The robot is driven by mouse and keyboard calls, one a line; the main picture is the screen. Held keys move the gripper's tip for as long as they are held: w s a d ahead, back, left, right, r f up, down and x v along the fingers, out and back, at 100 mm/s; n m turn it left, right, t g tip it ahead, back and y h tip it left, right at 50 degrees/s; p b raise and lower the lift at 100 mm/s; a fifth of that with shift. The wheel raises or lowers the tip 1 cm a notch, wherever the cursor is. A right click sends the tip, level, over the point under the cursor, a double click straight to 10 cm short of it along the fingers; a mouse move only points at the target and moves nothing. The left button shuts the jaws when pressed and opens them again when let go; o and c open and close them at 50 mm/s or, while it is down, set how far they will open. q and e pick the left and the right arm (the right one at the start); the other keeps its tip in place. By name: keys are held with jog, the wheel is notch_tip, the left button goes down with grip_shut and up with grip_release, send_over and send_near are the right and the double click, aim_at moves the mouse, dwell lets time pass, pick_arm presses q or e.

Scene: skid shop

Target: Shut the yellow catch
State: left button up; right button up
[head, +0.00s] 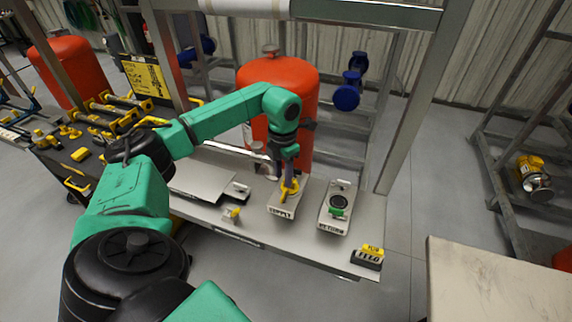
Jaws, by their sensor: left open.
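The yellow catch (288,190) is on the grey plate marked SUPPLY (283,211), in the middle of the head view. My left gripper (290,177) points down right over it, with its fingers at the yellow part. The left gripper is open. The fingers hide part of the catch, so I cannot tell whether they touch it or how far the catch is turned. My right gripper is not in view.
To the right is a plate marked RETURN (331,224) with a green catch (337,212). A small yellow-topped piece (233,213) stands left on the bench, and a yellow and black block (370,254) at its right end. A red tank (300,75) stands behind.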

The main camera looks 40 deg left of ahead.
pick_arm(q)
jog(key=m, duration=0.3)
jog(key=shift+r, duration=0.2)
jog(key=m, duration=0.4)
jog(key=shift+r+m, duration=0.25)
jog(key=shift+m, duration=0.05)
jog(key=shift+r+m+p, duration=0.3)
jog(key=shift+m+p, duration=0.15)
jog(key=shift+m, duration=0.65)
jog(key=shift+r+m, duration=0.1)
jog(key=shift+m, duration=0.8)
